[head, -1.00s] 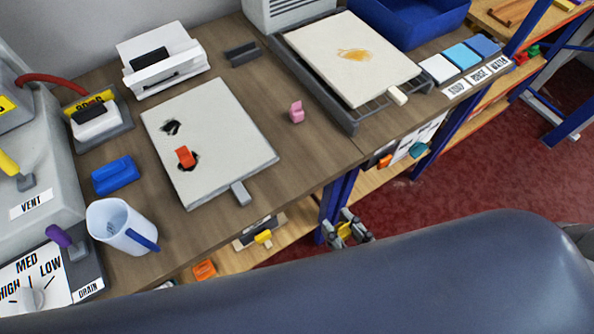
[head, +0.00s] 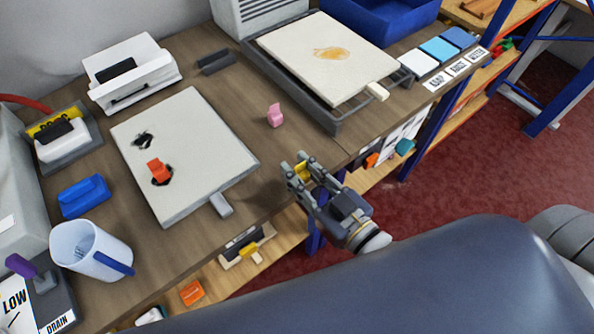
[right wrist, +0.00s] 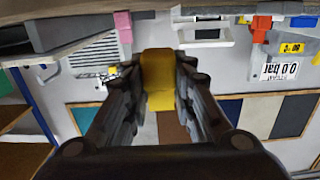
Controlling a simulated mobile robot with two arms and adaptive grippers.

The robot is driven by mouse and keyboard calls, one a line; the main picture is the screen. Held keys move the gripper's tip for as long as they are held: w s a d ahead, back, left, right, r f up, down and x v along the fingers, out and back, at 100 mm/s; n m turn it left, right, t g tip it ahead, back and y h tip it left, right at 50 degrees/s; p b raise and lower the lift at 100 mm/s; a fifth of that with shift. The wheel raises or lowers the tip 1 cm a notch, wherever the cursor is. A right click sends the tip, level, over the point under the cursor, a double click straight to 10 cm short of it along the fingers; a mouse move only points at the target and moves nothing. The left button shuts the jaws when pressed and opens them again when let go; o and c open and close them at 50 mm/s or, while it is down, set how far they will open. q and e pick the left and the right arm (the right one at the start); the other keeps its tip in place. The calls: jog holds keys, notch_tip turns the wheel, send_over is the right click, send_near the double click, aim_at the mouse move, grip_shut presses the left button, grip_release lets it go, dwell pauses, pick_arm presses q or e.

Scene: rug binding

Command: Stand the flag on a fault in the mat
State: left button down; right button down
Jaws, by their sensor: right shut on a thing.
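My right gripper (head: 298,172) is shut on a yellow flag (right wrist: 158,78), held in the air by the table's front edge, right of the near mat. The near pale mat (head: 205,150) lies on the table. It has a dark ragged hole (head: 143,140) with nothing standing in it, and a second dark hole with an orange-red flag (head: 157,168) on it. A pink flag (head: 275,115) stands on the table between the mats. The far mat (head: 300,55) lies on a rack and has an orange-brown stain (head: 333,53). My left gripper is out of view.
A white jug (head: 90,247) and a blue block (head: 83,196) stand left of the near mat. A grey tab (head: 221,204) sits at its front edge. A grey rack (head: 345,122) and blue bin (head: 400,15) are at the back. Table between mats is mostly clear.

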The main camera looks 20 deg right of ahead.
jog(key=shift+w+a, duration=0.1)
jog(key=shift+w, duration=0.85)
notch_tip(320, 180, down, 4)
jog(key=shift+r, duration=0.1)
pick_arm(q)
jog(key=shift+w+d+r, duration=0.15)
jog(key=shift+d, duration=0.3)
pick_arm(e)
jog(key=c, duration=1.3)
grip_release()
jog(key=shift+c, duration=0.2)
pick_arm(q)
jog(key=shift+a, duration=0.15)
